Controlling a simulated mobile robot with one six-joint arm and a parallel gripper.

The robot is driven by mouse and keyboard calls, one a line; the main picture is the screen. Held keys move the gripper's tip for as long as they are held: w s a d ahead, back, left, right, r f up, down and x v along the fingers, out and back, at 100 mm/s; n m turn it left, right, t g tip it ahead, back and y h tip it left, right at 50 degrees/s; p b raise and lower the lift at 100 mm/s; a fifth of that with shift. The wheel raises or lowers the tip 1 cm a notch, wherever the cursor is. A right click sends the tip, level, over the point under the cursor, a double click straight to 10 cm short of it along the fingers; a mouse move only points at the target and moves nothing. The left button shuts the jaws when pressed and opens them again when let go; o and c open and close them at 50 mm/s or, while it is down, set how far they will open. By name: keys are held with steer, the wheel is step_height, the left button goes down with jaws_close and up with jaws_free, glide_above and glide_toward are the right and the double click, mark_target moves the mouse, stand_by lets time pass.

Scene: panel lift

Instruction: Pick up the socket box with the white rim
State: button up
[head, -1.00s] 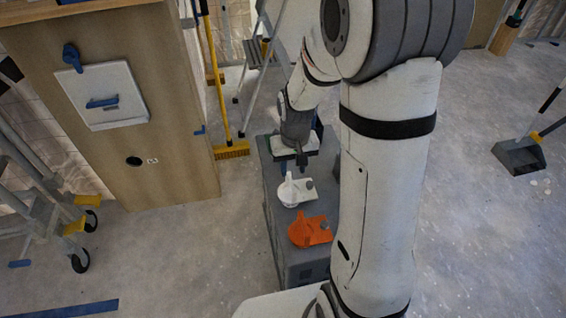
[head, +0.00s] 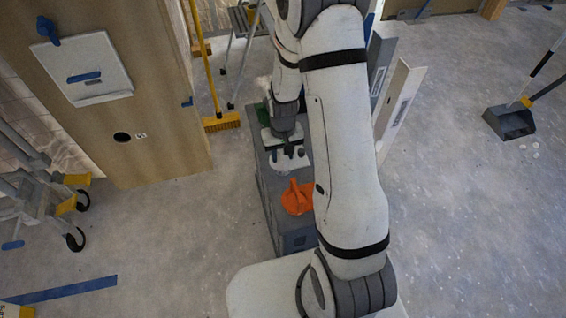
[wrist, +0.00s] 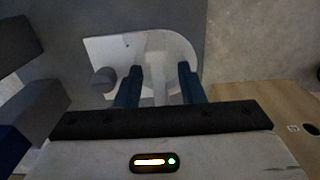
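The white-rimmed socket box (head: 279,163) sits on top of a grey case, partly hidden under my gripper (head: 287,148) in the head view. In the wrist view the white piece (wrist: 110,48) is a flat plate with a rounded end, an upright white fin and a small grey knob. My gripper (wrist: 159,86) is open, its two blue fingers on either side of the fin. A gap shows between the fin and each finger. An orange piece of similar shape (head: 297,198) sits nearer on the case.
The grey case (head: 268,205) stands on the concrete floor. A wooden panel (head: 165,150) with a white plate stands at left, a yellow broom (head: 221,123) behind it. Light-coloured boards (head: 402,100) stand right of my arm. A dustpan (head: 510,121) lies far right; floor there is mostly clear.

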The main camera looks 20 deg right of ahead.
jaws_close()
stand_by(0.3)
stand_by(0.4)
